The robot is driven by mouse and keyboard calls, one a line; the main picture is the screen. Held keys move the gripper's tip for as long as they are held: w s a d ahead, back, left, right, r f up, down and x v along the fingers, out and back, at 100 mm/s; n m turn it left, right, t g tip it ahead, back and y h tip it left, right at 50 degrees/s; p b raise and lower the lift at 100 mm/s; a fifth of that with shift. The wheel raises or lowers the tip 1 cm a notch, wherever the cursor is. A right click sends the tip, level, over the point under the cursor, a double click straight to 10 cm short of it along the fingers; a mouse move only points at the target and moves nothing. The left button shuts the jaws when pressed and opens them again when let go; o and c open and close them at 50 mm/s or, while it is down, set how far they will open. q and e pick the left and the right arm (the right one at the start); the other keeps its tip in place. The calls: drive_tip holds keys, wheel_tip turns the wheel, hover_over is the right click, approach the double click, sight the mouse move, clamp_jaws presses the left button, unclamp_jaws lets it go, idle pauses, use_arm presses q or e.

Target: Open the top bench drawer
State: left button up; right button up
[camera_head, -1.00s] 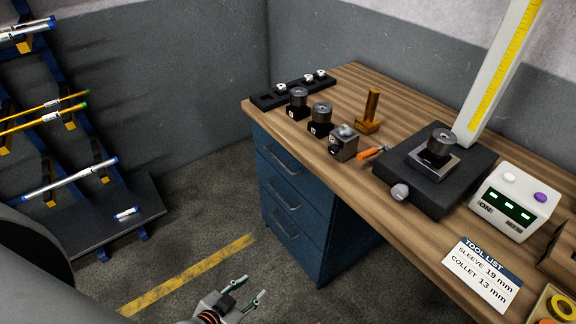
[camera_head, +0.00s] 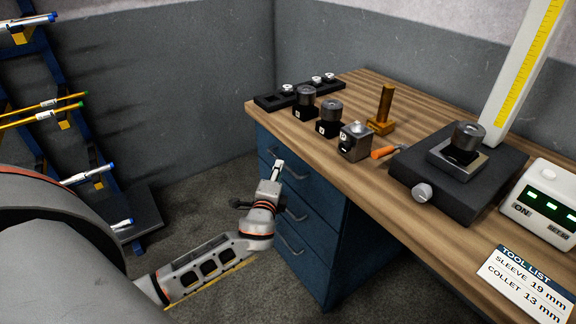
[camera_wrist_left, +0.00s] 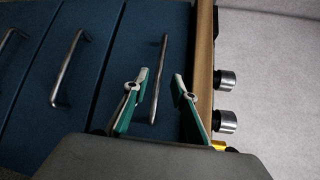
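The blue bench drawer unit (camera_head: 335,250) stands under the left end of the wooden bench. Its top drawer (camera_head: 262,142) looks closed, flush with the drawers below. My left gripper (camera_head: 278,166) is in front of the top drawer and covers part of its handle. In the left wrist view the top drawer handle (camera_wrist_left: 158,78) is a metal bar between the two open green-tipped fingers of the left gripper (camera_wrist_left: 158,88). I cannot tell whether a finger touches it. My right gripper is not in view.
Two lower drawers have similar handles, including the middle one (camera_wrist_left: 70,68). The bench top (camera_head: 350,88) overhangs above and carries tool holders, a black measuring base (camera_head: 425,185) and a display box (camera_head: 540,205). A rack (camera_head: 65,100) stands left. Floor between is clear.

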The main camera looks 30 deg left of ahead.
use_arm(q)
drive_tip(key=x, duration=0.6)
drive_tip(key=shift+w+a+b, duration=0.2)
drive_tip(key=shift+w+b, duration=0.15)
clamp_jaws()
